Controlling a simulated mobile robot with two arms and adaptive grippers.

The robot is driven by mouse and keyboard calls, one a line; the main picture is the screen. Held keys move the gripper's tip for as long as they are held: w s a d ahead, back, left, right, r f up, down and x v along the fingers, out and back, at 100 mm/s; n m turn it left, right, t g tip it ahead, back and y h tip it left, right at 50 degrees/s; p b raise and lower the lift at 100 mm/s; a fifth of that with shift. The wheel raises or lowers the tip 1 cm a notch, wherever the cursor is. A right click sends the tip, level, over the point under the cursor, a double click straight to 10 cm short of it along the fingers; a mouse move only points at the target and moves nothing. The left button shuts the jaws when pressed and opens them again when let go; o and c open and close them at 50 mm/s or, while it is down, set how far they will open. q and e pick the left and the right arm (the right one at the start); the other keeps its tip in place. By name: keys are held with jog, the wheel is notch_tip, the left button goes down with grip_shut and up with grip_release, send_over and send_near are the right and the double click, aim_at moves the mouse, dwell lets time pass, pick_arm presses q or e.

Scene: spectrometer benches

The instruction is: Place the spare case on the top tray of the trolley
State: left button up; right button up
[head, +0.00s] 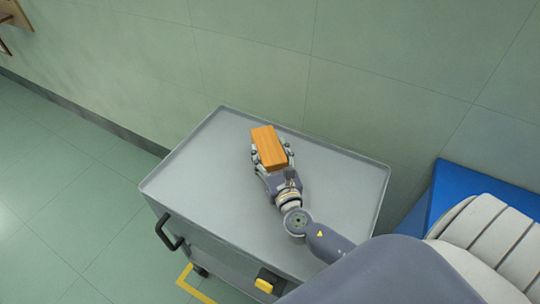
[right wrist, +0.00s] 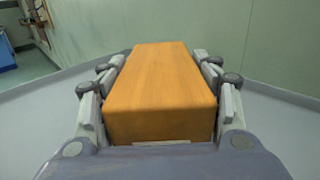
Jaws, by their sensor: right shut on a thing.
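The spare case is an orange, wood-grained block (head: 268,146) over the far middle part of the trolley's grey top tray (head: 210,195). My right gripper (head: 270,160) is shut on the case, with fingers along both of its long sides. In the right wrist view the case (right wrist: 160,85) fills the middle between the fingers, with the tray's rim (right wrist: 40,88) behind it. I cannot tell whether the underside of the case touches the tray. My left gripper is not in view.
The tray is otherwise bare, with a low raised rim. A green wall (head: 390,70) stands close behind the trolley. A black handle (head: 168,232) sticks out at the trolley's left side. A blue object (head: 455,190) stands to the right.

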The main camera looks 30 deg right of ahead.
aim_at(276, 171)
jog(key=shift+w+f, duration=0.1)
jog(key=shift+f, duration=0.3)
jog(key=shift+f, duration=0.1)
jog(key=o, duration=1.3)
jog(key=shift+f, duration=0.1)
jog(key=shift+r, duration=0.25)
jog(key=v, duration=0.7)
jog(key=shift+s+a+f, duration=0.1)
jog(key=shift+s, duration=0.25)
